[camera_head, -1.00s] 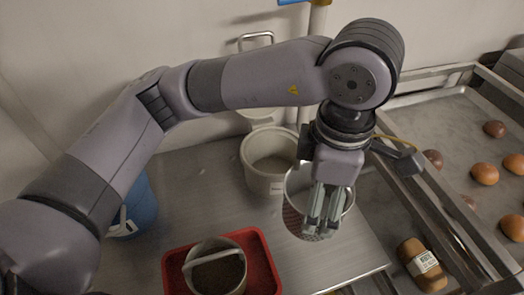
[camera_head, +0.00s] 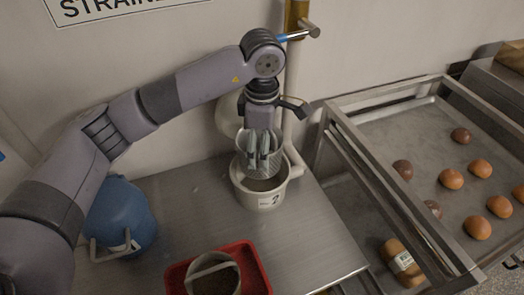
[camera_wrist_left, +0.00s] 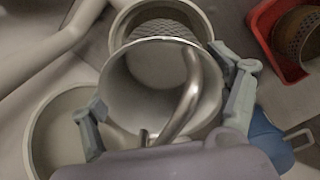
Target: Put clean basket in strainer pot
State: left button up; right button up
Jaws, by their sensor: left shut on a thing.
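My left gripper (camera_head: 264,163) is shut on a clean basket (camera_head: 243,144), a pale cylinder with a mesh wall and a curved metal handle. It also fills the middle of the left wrist view (camera_wrist_left: 130,90) and looks empty. In the head view it overlaps the mouth of the cream pot (camera_head: 262,198), marked 2; I cannot tell if its bottom is below the rim. The wrist view shows the pot's rim (camera_wrist_left: 118,28) partly behind the basket. My right gripper is not in view.
A red tray (camera_head: 262,268) holds another basket (camera_head: 214,283) with dark contents. A blue container (camera_head: 122,215) stands left. Another pale pot (camera_wrist_left: 40,125) is beside the held basket in the wrist view. A rack (camera_head: 335,130) with buns is right. The steel table's middle is clear.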

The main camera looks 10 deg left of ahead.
pick_arm(q)
jog(key=shift+f, duration=0.7)
notch_tip(320, 180, down, 3)
jog(key=shift+f+p, duration=0.1)
jog(key=shift+p, duration=1.15)
jog(key=shift+w+f, duration=0.1)
jog(key=shift+f, duration=0.25)
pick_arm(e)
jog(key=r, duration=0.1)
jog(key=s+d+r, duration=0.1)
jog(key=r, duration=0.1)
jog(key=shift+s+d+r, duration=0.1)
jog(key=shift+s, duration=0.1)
pick_arm(q)
jog(key=shift+f, duration=0.1)
